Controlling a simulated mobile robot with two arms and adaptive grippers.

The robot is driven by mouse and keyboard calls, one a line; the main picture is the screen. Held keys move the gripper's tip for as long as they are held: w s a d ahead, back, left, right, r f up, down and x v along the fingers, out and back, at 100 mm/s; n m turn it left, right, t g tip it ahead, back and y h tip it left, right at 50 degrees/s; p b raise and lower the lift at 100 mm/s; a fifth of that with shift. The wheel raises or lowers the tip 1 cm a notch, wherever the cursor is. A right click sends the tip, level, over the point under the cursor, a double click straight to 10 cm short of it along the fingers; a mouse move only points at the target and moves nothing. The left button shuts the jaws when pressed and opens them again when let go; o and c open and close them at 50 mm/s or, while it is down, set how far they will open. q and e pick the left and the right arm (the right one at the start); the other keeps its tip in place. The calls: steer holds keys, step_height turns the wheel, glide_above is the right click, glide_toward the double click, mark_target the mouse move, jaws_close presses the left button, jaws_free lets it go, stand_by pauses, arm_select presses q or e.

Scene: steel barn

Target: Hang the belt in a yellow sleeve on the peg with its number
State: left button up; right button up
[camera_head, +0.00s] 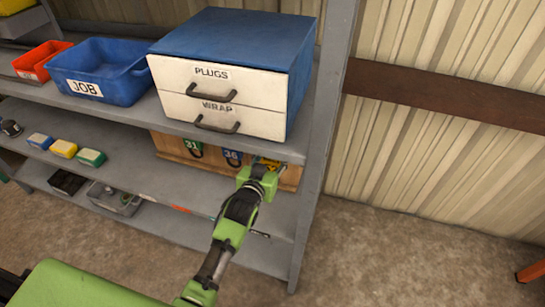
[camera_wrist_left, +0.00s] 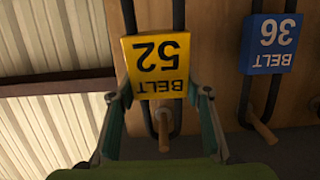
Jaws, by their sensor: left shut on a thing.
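The yellow sleeve (camera_wrist_left: 158,62) reads BELT 52, upside down in the left wrist view, and sits around a black belt loop (camera_wrist_left: 179,15). My left gripper (camera_wrist_left: 160,95) is shut on this sleeve, one finger on each side. The loop's end lies around a wooden peg (camera_wrist_left: 165,130); whether it rests on the peg I cannot tell. In the head view my left gripper (camera_head: 258,177) is at the right end of the wooden peg board (camera_head: 168,146) and mostly hides the yellow sleeve. No peg number is readable. My right gripper is not in view.
Belts in a blue sleeve 36 (camera_head: 232,158) and a green sleeve 31 (camera_head: 193,147) hang to the left on the board. A drawer cabinet (camera_head: 222,92) stands on the shelf above. A steel shelf post (camera_head: 316,150) is close on the right. A blue JOB bin (camera_head: 100,72) is at left.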

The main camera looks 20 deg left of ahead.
arm_select(q)
steer(key=shift+f, duration=0.1)
stand_by(0.6)
steer(key=shift+f, duration=0.4)
